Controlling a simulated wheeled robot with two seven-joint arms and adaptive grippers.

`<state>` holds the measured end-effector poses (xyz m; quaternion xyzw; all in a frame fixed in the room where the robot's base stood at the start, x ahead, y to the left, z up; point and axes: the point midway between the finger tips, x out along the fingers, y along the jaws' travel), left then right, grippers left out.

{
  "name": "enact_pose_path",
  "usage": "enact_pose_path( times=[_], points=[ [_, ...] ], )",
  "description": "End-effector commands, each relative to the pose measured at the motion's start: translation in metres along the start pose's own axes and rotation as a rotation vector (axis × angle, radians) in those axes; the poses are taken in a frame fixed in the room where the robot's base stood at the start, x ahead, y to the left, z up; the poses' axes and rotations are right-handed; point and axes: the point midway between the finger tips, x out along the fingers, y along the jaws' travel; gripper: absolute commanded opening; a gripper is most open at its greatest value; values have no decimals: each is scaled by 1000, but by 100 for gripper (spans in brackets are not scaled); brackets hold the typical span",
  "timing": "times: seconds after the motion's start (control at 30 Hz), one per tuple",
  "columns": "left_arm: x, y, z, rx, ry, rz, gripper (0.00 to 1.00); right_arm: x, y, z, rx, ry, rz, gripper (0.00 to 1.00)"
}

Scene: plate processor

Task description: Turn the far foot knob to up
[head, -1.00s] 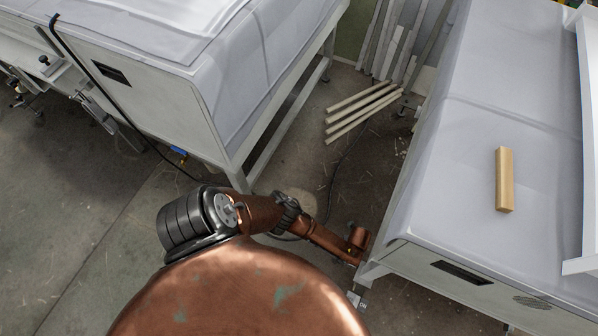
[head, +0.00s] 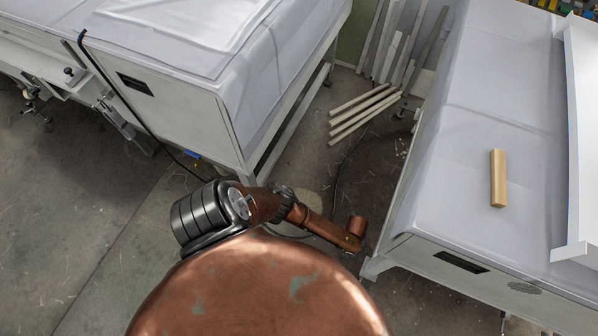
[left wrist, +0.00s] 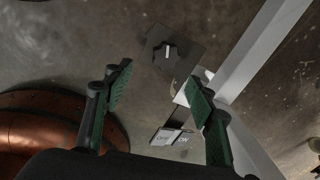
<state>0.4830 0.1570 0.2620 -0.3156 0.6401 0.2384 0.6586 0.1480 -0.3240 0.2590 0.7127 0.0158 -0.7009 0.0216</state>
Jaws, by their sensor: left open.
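In the left wrist view a dark round knob (left wrist: 166,54) with a pale pointer mark sits on a dark square plate (left wrist: 186,38) near the floor. The pale mark runs roughly along the picture's vertical. My left gripper (left wrist: 160,88) is open and empty. Its two green-padded fingers stand apart, with the knob beyond the tips and between them in the picture; I see no contact. Two pale label tiles (left wrist: 172,138) with dark lettering, apparently OFF and ON, lie below the knob in the picture. The knob cannot be made out in the head view. My right gripper is not in view.
A pale beam (left wrist: 255,50) runs close beside the knob plate. In the head view, a white-topped table (head: 480,130) on the right holds a wooden block (head: 498,178). Another covered machine (head: 180,110) stands left. Wooden bars (head: 362,112) lie on the floor between them.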

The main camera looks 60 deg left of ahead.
Motion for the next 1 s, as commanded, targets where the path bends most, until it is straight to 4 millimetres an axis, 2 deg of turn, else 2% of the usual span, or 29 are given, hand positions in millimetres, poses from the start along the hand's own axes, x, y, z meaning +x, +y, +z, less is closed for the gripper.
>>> enact_pose_path(
  times=[0.03, 0.1, 0.4, 1.0],
  points=[
    [-4, 9, -3, -91, 2, -13, 51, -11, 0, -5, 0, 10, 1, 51],
    [-2, 22, -3, -221, 2, -33, 51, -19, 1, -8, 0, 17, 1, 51],
    [5, 76, -8, -640, 2, -77, 51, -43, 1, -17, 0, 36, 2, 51],
    [10, 186, -35, -1181, -11, -88, 51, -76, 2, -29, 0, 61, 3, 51]
  ],
)
